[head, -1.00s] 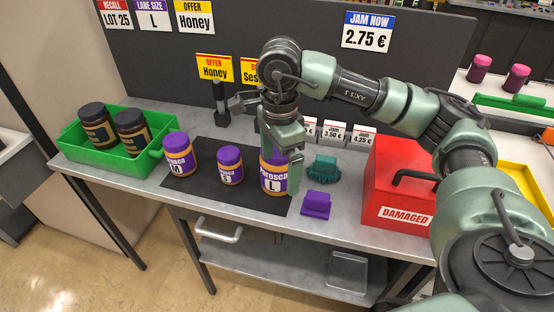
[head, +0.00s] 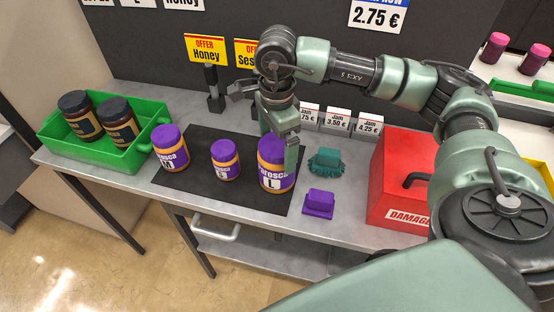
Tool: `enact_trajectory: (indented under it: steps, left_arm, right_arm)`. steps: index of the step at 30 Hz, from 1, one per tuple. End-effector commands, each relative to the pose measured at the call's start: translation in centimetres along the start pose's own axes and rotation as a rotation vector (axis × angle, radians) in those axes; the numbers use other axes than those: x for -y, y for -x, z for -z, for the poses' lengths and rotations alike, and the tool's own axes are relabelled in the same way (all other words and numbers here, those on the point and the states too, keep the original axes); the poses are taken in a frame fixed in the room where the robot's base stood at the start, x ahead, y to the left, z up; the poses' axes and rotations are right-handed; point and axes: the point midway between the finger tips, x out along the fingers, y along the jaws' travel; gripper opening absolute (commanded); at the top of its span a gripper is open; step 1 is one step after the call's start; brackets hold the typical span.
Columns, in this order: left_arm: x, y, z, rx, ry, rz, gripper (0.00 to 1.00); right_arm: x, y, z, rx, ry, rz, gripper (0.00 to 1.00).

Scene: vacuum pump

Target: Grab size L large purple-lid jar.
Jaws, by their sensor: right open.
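The large purple-lid jar (head: 271,170), marked L, stands upright on the black mat (head: 213,188), rightmost of three purple-lid jars. My right gripper (head: 280,140) is open above and around its upper part, one finger in front of the jar's right side. Whether the fingers touch the jar cannot be told; the rear finger is partly hidden. The small purple-lid jar (head: 225,160) stands to its left, and another purple-lid jar (head: 170,149) stands farther left. My left gripper does not show.
A green crate (head: 92,153) with two dark-lidded jars is at the left. A purple clip-like item (head: 319,204) and a teal brush (head: 326,161) lie right of the mat. A red box (head: 402,180) stands at the right. Price signs (head: 338,120) stand behind.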

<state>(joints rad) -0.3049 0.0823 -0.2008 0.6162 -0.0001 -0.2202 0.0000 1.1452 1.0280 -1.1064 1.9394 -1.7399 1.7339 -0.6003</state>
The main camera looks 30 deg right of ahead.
Motion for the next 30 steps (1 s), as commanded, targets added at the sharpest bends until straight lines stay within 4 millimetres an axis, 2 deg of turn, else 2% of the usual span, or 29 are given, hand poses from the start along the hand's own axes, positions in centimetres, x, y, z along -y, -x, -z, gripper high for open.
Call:
enact_trajectory:
  steps: [1,6,15,24,25,30]
  left_arm:
    - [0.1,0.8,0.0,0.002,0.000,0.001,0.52]
    - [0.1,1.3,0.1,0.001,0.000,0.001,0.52]
    - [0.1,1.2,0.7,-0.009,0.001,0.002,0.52]
    - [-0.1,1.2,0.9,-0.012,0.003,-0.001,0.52]
    - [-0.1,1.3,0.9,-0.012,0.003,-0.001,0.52]
    - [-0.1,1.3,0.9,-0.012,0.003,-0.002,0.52]
  right_arm:
    - [-0.1,-0.5,0.1,-0.002,-0.001,-0.006,1.00]
    - [-0.1,-3.0,0.1,-0.001,-0.002,-0.004,1.00]
    - [0.0,-3.6,0.0,0.000,-0.001,0.000,1.00]
    - [0.0,-3.6,0.0,0.000,-0.001,0.000,0.17]
    - [0.1,-3.4,0.0,0.002,-0.001,0.003,0.12]
    - [0.1,-3.4,0.0,0.002,-0.001,0.003,0.12]
